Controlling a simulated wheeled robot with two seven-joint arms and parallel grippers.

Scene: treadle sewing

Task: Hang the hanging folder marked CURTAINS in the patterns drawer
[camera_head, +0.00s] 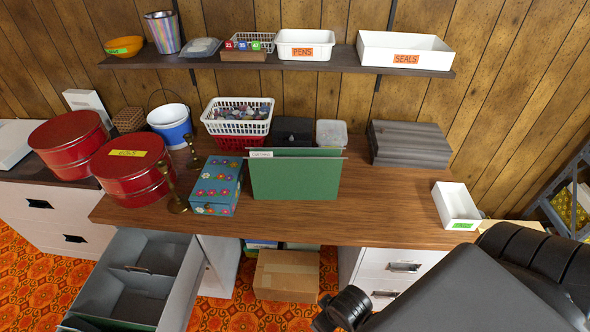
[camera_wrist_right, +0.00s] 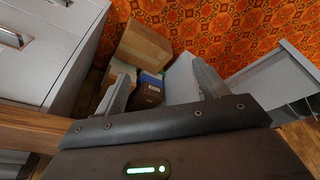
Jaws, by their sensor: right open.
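The green hanging folder (camera_head: 295,178) stands upright on the desk, with a white tab (camera_head: 262,154) at its top left whose lettering is too small to read surely. An open grey drawer (camera_head: 190,285) is pulled out at the lower left, with a divider across it and dark, partly hidden contents near its front. Part of an open drawer also shows in the right wrist view (camera_wrist_right: 262,72). My right gripper (camera_wrist_right: 162,88) is open and empty, pointing down toward the floor under the desk, away from the folder. My left gripper is not in view.
A flowered box (camera_head: 217,186) and brass candlesticks (camera_head: 176,204) stand left of the folder. White baskets and a dark box stand behind it. A white tray (camera_head: 456,204) sits at the desk's right end. A cardboard box (camera_head: 287,274) is below. The desk right of the folder is clear.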

